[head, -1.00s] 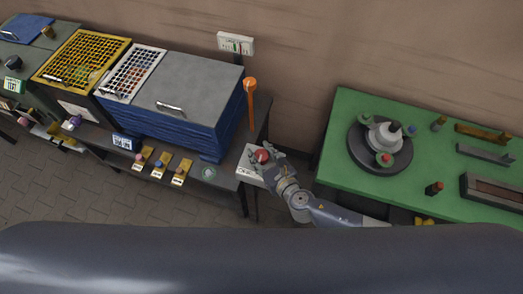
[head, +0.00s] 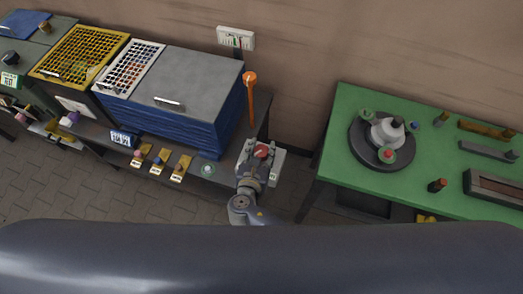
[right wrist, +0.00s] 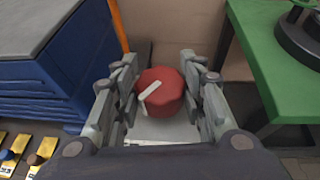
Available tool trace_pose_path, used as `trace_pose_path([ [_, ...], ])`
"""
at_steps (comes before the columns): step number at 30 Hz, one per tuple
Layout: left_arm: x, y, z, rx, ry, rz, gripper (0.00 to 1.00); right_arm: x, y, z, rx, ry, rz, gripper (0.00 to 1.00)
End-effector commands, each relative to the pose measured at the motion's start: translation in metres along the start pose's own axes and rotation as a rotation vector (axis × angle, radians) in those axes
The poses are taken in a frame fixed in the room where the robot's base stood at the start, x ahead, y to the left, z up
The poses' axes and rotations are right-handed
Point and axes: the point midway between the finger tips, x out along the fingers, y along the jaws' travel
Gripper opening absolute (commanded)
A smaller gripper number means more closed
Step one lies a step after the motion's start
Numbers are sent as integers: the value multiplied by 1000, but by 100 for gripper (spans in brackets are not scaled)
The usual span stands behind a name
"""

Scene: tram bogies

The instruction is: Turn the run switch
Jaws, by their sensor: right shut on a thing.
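The run switch is a red round knob (head: 262,151) with a pale pointer bar, on a light box (head: 277,166) at the right end of the dark bench. In the right wrist view the knob (right wrist: 160,92) sits between the fingers, its pale bar slanting from lower left to upper right. My right gripper (head: 261,152) is shut on the knob, with one finger on each side; it also shows in the right wrist view (right wrist: 160,95). My left gripper is not in view.
An orange lever (head: 251,100) stands just behind the switch, beside a blue cabinet with a grey lid (head: 190,85). Yellow tags (head: 160,160) line the bench front. A green table (head: 345,130) with a round dark turntable stands to the right, across a gap.

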Motion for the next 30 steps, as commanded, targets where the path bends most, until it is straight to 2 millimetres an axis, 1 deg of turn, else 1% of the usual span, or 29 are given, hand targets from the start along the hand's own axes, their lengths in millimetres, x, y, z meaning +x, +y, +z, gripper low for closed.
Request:
trace_pose_path([
  [17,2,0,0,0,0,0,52,1,0,3,14,-6,-28,14],
  [18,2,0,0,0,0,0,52,1,0,3,14,-6,-28,47],
  [20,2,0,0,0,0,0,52,1,0,3,14,-5,-28,59],
  [30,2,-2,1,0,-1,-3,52,-1,0,1,12,-2,-26,59],
])
